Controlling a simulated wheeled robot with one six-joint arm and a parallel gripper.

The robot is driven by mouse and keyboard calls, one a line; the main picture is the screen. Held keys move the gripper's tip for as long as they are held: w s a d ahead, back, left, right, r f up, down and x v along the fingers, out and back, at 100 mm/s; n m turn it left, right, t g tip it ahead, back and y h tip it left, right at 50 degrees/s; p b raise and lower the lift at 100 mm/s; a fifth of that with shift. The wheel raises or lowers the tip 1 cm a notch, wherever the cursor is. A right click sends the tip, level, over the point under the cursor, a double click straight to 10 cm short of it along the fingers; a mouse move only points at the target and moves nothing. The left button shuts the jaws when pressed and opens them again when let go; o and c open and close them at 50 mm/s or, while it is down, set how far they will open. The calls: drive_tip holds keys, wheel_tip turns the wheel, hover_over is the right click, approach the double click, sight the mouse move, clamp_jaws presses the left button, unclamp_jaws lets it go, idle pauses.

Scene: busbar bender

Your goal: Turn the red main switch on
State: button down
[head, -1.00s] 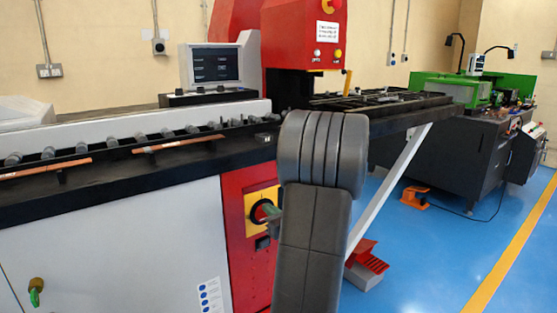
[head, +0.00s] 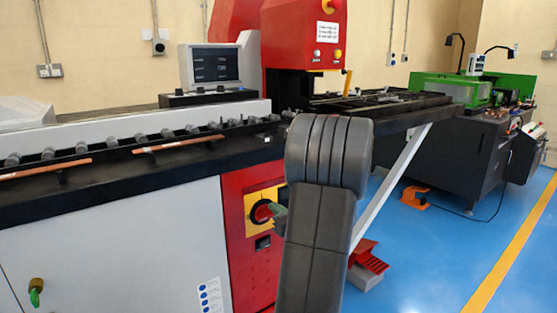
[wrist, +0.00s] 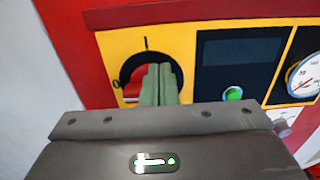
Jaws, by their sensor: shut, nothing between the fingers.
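The red main switch (head: 262,212) is a red handle on a black round dial, set in a yellow plate on the red cabinet front. In the wrist view the red handle (wrist: 132,90) shows left of the fingers, near a 0 mark; a line mark is at the dial's top. My gripper (wrist: 161,72) is shut, its greenish fingers empty and in front of the dial's right part. In the head view my gripper (head: 279,214) is just right of the switch. Fingers hide part of the handle, so I cannot tell its exact angle or whether they touch it.
Right of the dial are a dark display (wrist: 240,65), a green button (wrist: 233,94) and a gauge (wrist: 303,78). A black machine table (head: 130,180) with rollers and copper bars runs above. A red pedal (head: 368,256) stands on the blue floor.

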drive_tip(key=v, duration=0.6)
drive_tip(key=shift+r+p, duration=0.35)
idle(0.3)
drive_tip(key=shift+w+d, duration=0.1)
drive_tip(key=shift+d, duration=0.05)
